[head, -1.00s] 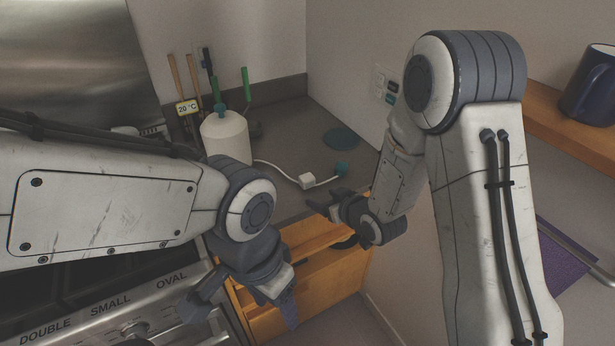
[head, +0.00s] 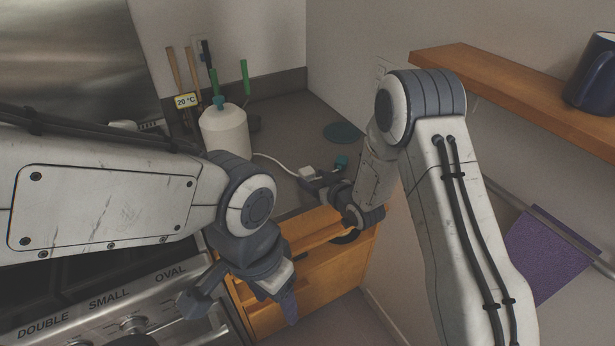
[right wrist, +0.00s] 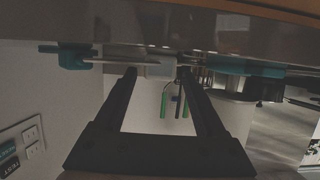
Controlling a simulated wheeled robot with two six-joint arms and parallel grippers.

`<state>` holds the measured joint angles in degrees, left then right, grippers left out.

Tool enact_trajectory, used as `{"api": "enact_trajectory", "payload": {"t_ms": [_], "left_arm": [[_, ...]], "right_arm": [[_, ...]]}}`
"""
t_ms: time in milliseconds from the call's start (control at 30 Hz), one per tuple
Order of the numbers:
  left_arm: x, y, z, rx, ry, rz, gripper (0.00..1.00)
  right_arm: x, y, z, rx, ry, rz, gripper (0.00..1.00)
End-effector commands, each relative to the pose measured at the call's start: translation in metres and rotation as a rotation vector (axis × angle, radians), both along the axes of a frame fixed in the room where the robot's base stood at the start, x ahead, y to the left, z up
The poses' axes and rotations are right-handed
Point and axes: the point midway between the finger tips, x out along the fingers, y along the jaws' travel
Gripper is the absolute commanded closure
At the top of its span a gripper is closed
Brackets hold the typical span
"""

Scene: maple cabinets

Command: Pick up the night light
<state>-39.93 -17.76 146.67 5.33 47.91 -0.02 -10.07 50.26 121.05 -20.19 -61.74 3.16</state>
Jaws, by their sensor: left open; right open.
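I cannot tell for sure which thing is the night light. A small teal piece (head: 341,161) on the counter near the right wall may be it. Beside it is a white block (head: 307,172) on a white cord, partly hidden by my right gripper (head: 318,187). In the right wrist view a teal piece (right wrist: 75,57) shows at upper left, and a white block (right wrist: 160,69) lies just beyond and between my right gripper's (right wrist: 157,80) open, empty fingers. My left gripper (head: 240,308) is open and empty, low in front of the oven and drawer.
A white bottle (head: 224,132) stands left on the counter (head: 285,120), with long-handled tools behind it. A flat teal disc (head: 342,132) lies at the back. An open wooden drawer (head: 310,275) sits below my right gripper. A wooden shelf (head: 500,85) holds a blue mug (head: 592,80).

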Motion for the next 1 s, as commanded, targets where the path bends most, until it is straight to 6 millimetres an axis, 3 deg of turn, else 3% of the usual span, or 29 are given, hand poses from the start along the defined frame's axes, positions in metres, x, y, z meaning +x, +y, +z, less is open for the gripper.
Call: {"api": "enact_trajectory", "payload": {"t_ms": [200,533,900,1000], "left_arm": [[-0.0001,0.0001,-0.0095,0.0,0.0,0.0,0.38],[-0.0001,0.0001,-0.0093,0.0,0.0,0.0,0.38],[-0.0001,0.0001,-0.0093,0.0,0.0,0.0,0.38],[-0.0001,0.0001,-0.0093,0.0,0.0,0.0,0.38]], "right_arm": [[0.0119,0.0065,-0.0059,0.001,0.0,0.0,0.28],[0.0134,0.0073,-0.0056,0.001,0.0,0.0,0.28],[0.0134,0.0072,-0.0055,0.001,0.0,-0.001,0.98],[0.0134,0.0072,-0.0054,0.001,0.0,-0.001,1.0]]}}
